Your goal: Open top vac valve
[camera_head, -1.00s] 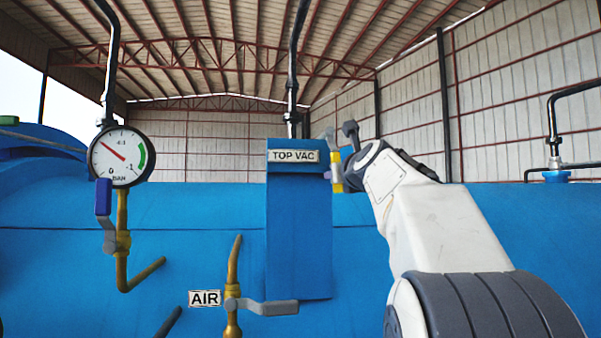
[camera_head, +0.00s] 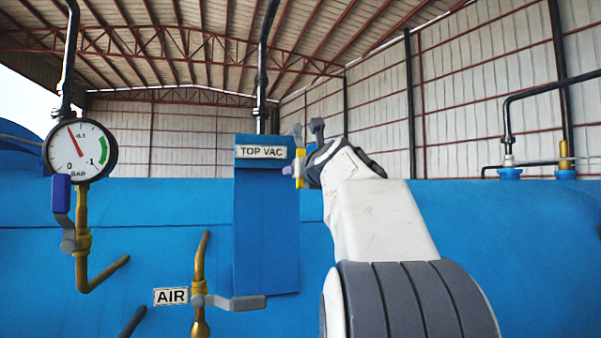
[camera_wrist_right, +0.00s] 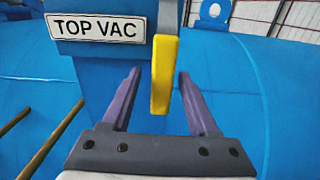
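The top vac valve shows as a yellow handle (camera_head: 300,160) just right of the TOP VAC label (camera_head: 261,152) in the head view. In the right wrist view the yellow handle (camera_wrist_right: 163,75) hangs roughly upright, right of the TOP VAC label (camera_wrist_right: 97,27). My right gripper (camera_wrist_right: 158,76) is open, with one purple finger on each side of the handle and a visible gap to each. In the head view this gripper (camera_head: 299,172) is at the handle, mostly hidden behind its own wrist. My left gripper is not in view.
A pressure gauge (camera_head: 80,150) with a blue-handled valve (camera_head: 61,194) is at the left. The AIR valve's grey lever (camera_head: 235,302) sticks out to the right, below the TOP VAC panel (camera_head: 266,230).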

